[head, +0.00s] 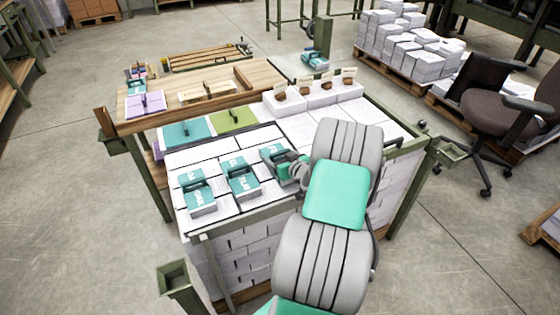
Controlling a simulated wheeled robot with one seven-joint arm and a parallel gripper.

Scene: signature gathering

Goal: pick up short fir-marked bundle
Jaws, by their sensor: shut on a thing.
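Three bundles with teal wraps and small white lettering rest on the paper-covered table top (185,155): a left one (197,192), a middle one (241,179) and a right one (271,153). The lettering is too small to tell for sure which is the fir-marked one. My gripper (284,165) is at the right bundle, shut on it from its right side. My arm hides part of that bundle and the table right of it. I cannot tell whether the bundle is lifted off the surface.
Teal (186,133) and olive (234,119) panels lie behind the bundles. White blocks with small brown stands (315,92) are at the back right. A wooden workbench (165,118) stands behind. An office chair (505,100) is at right; open floor lies left.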

